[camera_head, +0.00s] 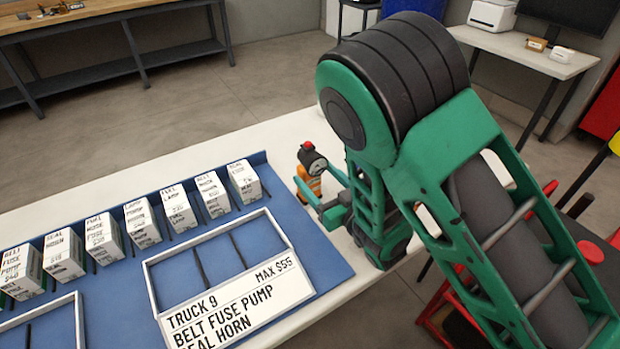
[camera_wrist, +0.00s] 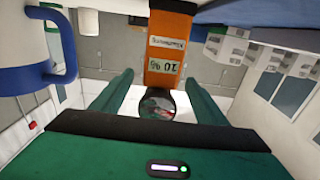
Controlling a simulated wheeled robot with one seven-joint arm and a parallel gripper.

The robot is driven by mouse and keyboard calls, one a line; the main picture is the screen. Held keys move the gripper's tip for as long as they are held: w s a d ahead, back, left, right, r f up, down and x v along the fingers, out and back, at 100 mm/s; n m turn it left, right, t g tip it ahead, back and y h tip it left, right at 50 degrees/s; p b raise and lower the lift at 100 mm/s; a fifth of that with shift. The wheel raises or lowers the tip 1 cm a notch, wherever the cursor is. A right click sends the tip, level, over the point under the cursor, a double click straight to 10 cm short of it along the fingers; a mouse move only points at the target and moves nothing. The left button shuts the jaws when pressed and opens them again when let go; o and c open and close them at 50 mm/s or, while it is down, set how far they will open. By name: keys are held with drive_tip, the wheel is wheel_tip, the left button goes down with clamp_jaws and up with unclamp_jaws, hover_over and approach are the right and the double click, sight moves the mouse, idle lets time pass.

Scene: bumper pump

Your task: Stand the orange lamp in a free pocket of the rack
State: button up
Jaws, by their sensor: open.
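The orange lamp (camera_head: 312,184) stands upright near the table's far right edge, with a black head and a red button on top. My gripper (camera_head: 316,180) is at the lamp, its green fingers open. In the wrist view the lamp (camera_wrist: 172,50) lies between the spread fingers of my gripper (camera_wrist: 159,80), with a visible gap on both sides. Its black head points towards the palm. The rack (camera_head: 152,290) is a white-rimmed frame with dark dividers on the blue mat; its visible pockets look empty. Its front label reads "TRUCK 9" and "MAX $55".
A row of several labelled white boxes (camera_head: 140,224) stands behind the rack. A second white frame (camera_head: 40,318) is cut off at lower left. A white mug with a blue handle (camera_wrist: 28,50) is at the left in the wrist view. My arm hides the table's right end.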

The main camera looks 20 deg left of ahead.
drive_tip(key=shift+x, duration=1.9)
clamp_jaws()
